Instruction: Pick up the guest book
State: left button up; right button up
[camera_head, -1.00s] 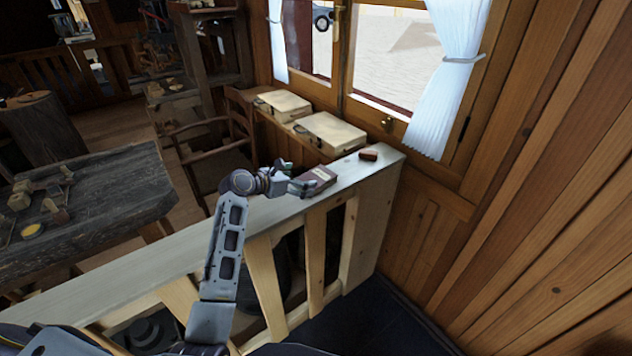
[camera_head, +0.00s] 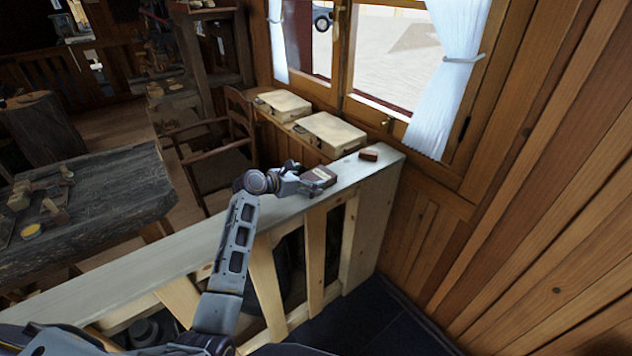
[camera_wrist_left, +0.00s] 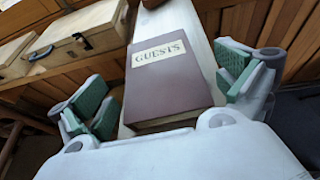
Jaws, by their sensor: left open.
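The guest book (camera_wrist_left: 172,88) is a dark brown-red book with a pale label reading "GUESTS". It lies flat on the pale wooden rail top (camera_head: 228,222), near its right end, and shows in the head view (camera_head: 320,172) partly behind my gripper. My left gripper (camera_head: 318,182) is open at the book. In the left wrist view its two green-padded fingers (camera_wrist_left: 168,92) stand on either side of the book, with a gap visible on the left side. My right gripper is not in view.
A small brown block (camera_head: 369,155) lies on the rail beyond the book. Two pale cases (camera_head: 330,133) stand on the ledge under the window. A wooden chair (camera_head: 222,165) is behind the rail, and a dark workbench (camera_head: 100,195) is at left.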

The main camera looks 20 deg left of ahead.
aim_at(320, 172)
pick_arm(q)
jog(key=shift+x, duration=1.35)
jog(key=shift+a, duration=0.1)
jog(key=c, duration=1.1)
